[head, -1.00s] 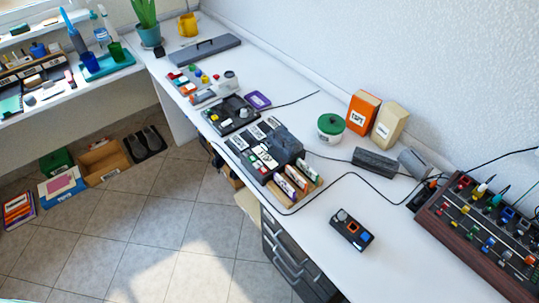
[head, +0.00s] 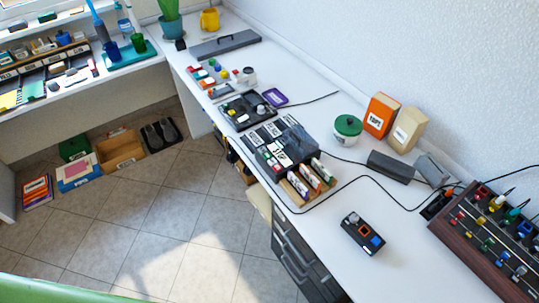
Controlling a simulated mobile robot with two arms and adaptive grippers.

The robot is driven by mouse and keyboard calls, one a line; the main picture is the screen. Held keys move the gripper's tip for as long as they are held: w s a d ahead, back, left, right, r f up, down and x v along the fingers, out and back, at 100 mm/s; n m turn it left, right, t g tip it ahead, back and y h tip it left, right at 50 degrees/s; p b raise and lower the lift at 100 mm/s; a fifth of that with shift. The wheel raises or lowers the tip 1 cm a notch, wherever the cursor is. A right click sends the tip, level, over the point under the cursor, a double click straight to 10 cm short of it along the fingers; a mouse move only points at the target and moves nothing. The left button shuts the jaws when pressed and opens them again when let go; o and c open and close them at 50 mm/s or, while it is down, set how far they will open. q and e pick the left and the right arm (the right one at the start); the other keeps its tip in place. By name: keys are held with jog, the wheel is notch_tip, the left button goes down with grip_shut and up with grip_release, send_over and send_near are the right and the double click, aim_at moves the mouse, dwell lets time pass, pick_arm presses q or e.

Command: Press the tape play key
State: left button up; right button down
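A dark deck (head: 283,147) with a row of labelled light panels and several small coloured keys stands on the white desk, near its front edge. A small black device (head: 363,233) with an orange-framed button and a blue button lies nearer, on the open desk. The key markings are too small to read, so I cannot tell which one is the tape play key. Neither of my grippers is in view.
A black cable (head: 340,188) curves across the desk. An orange box (head: 380,115), a beige box (head: 407,130) and a green-lidded jar (head: 347,129) stand by the wall. A wood-sided mixer (head: 490,235) fills the right. The desk around the small device is clear.

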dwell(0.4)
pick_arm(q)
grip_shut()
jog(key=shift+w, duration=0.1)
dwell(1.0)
